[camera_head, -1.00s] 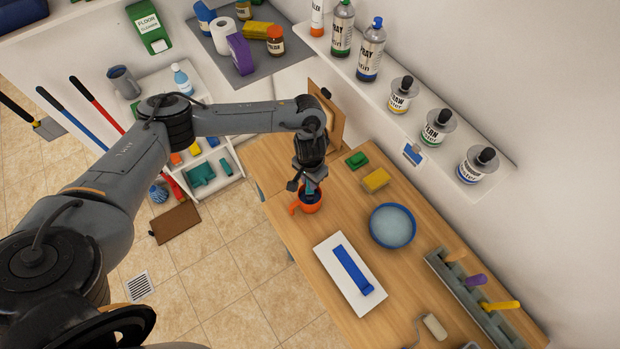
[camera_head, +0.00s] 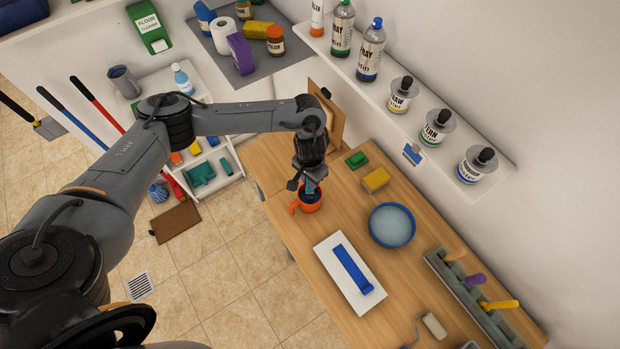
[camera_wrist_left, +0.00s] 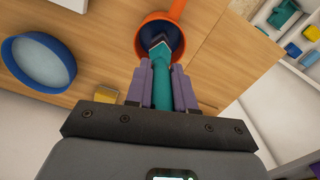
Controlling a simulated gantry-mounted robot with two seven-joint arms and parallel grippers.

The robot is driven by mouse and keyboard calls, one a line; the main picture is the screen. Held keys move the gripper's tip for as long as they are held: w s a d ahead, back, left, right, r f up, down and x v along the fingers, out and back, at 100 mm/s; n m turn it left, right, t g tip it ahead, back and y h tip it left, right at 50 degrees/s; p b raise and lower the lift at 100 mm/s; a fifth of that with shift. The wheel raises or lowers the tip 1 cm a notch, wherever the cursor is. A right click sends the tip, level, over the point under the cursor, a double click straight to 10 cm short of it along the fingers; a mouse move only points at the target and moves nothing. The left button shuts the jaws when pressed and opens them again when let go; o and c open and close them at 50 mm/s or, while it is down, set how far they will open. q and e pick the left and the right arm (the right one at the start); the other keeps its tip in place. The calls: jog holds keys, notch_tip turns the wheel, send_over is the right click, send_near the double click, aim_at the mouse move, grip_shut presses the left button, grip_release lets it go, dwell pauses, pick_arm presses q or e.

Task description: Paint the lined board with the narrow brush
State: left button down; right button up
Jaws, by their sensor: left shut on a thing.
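My left gripper (camera_head: 308,184) is shut on a teal brush (camera_wrist_left: 162,85), handle between the purple fingers in the left wrist view (camera_wrist_left: 162,82). The brush's head is at the mouth of an orange cup (camera_head: 311,206) with dark blue inside. The cup also shows in the left wrist view (camera_wrist_left: 141,37). I cannot tell whether the bristles touch the paint. A white board (camera_head: 338,273) with a broad blue stripe (camera_head: 352,270) along its middle lies flat on the table, nearer than the cup. My right gripper is not in view.
A blue-rimmed bowl (camera_head: 372,236), a yellow sponge (camera_head: 375,181) and a green block (camera_head: 357,160) sit on the wooden table (camera_head: 290,250). A grey rack (camera_head: 470,300) holds several coloured handles at the right. A roller (camera_head: 434,326) lies near the front. A bottle shelf (camera_head: 440,170) lines the wall.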

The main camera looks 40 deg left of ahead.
pick_arm(q)
jog(key=shift+r+p, duration=1.45)
notch_tip(320, 180, up, 2)
jog(key=shift+p, duration=0.5)
jog(key=shift+r, duration=1.2)
jog(key=c, duration=1.6)
grip_release()
grip_shut()
jog(key=shift+d, duration=0.1)
